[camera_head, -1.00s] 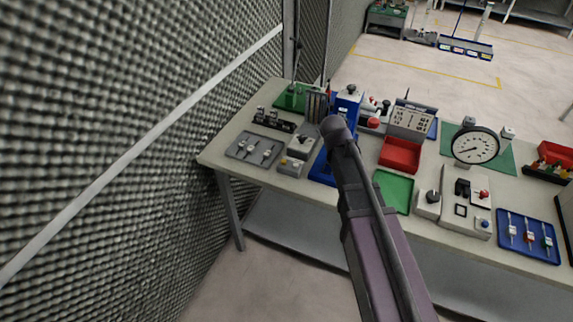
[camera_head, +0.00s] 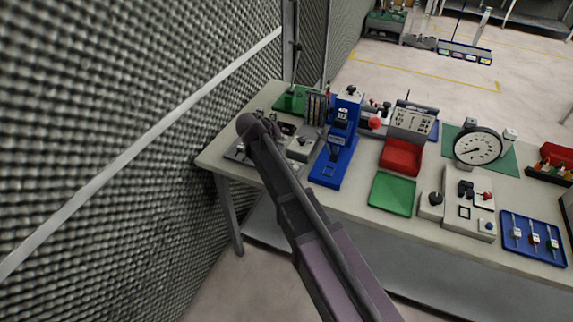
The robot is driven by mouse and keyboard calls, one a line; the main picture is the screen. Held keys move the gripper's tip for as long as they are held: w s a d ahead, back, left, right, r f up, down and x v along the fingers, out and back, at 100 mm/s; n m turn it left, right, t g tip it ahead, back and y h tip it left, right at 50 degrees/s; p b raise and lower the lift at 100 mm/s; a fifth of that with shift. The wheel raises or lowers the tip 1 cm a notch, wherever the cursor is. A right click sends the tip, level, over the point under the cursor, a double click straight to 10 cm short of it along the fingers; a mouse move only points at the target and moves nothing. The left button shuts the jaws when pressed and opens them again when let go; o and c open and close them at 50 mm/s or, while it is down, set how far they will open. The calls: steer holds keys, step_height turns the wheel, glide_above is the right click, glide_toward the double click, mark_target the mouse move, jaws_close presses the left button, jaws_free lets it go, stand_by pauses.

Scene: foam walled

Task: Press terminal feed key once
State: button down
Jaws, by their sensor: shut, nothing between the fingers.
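No key that I can name as the terminal feed key shows clearly. A blue bench press (camera_head: 337,145) stands upright on the bench. Left of it is a small grey box with a dark knob (camera_head: 301,146), partly beside my arm. The low control box in front of it is covered by my arm. My arm reaches from the lower right up to the left part of the bench and ends in a dark rounded joint over the grey tray area. My gripper is hidden behind that joint, so its fingers and any contact do not show.
The bench (camera_head: 340,203) also holds a red bin (camera_head: 402,157), a green tray (camera_head: 392,193), a dial gauge (camera_head: 477,147), a grey control panel (camera_head: 468,207) and a blue tray (camera_head: 510,245) with tools. A foam wall (camera_head: 120,120) stands close on the left.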

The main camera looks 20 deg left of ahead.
steer(key=shift+f, duration=0.2)
step_height(320, 180, down, 8)
steer(key=b, duration=0.8)
steer(key=shift+f+b, duration=0.25)
steer(key=shift+b, duration=0.15)
steer(key=shift+f, duration=0.1)
stand_by(1.3)
steer(key=shift+f+b, duration=0.3)
steer(key=shift+b, duration=0.1)
steer(key=shift+f+b, duration=0.55)
stand_by(1.0)
steer(key=shift+r, duration=0.2)
steer(key=shift+r+p, duration=0.8)
steer(key=shift+p, duration=0.2)
